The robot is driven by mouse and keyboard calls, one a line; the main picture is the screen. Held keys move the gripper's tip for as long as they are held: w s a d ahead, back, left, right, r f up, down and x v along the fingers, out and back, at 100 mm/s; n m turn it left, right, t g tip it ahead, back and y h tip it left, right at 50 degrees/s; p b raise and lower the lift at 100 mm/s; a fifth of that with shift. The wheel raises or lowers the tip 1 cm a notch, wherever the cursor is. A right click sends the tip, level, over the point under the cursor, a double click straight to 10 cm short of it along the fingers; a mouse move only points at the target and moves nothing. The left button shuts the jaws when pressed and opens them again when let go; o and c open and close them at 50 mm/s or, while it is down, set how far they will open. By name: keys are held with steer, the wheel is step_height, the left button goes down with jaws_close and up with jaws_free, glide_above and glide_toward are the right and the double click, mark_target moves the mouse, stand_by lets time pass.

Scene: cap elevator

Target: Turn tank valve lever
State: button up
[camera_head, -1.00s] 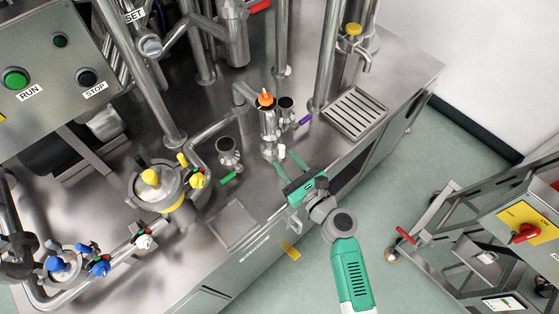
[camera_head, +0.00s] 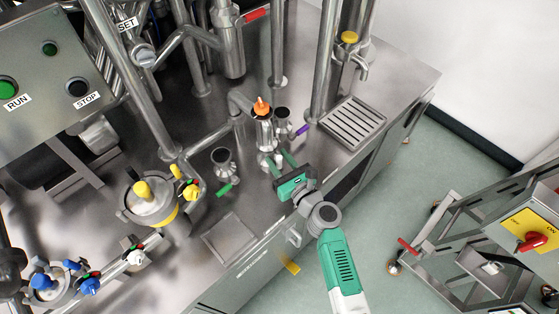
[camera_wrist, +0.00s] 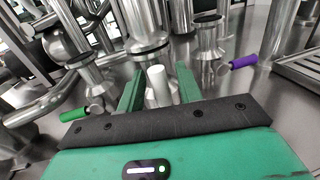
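A slim steel tank with an orange cap (camera_head: 262,107) stands near the middle of the bench. A white-ended lever (camera_head: 278,159) is low on its front; it also shows upright in the wrist view (camera_wrist: 158,84). My gripper (camera_head: 275,166) is open, with its green fingers on either side of the white lever. In the wrist view a gap shows between the lever and each finger (camera_wrist: 158,92). A green-handled lever (camera_head: 225,190) is to the left and a purple-handled lever (camera_head: 302,129) to the right. The white lever's base is partly hidden in the wrist view.
A drain grate (camera_head: 352,122) and a tap with a yellow knob (camera_head: 349,38) are at the right. A yellow-banded vessel (camera_head: 152,200) and coloured valves stand at the left. Vertical pipes rise behind the tank. A cart (camera_head: 510,235) stands on the floor at right.

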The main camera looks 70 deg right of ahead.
steer(key=shift+c, duration=0.4)
jaws_close()
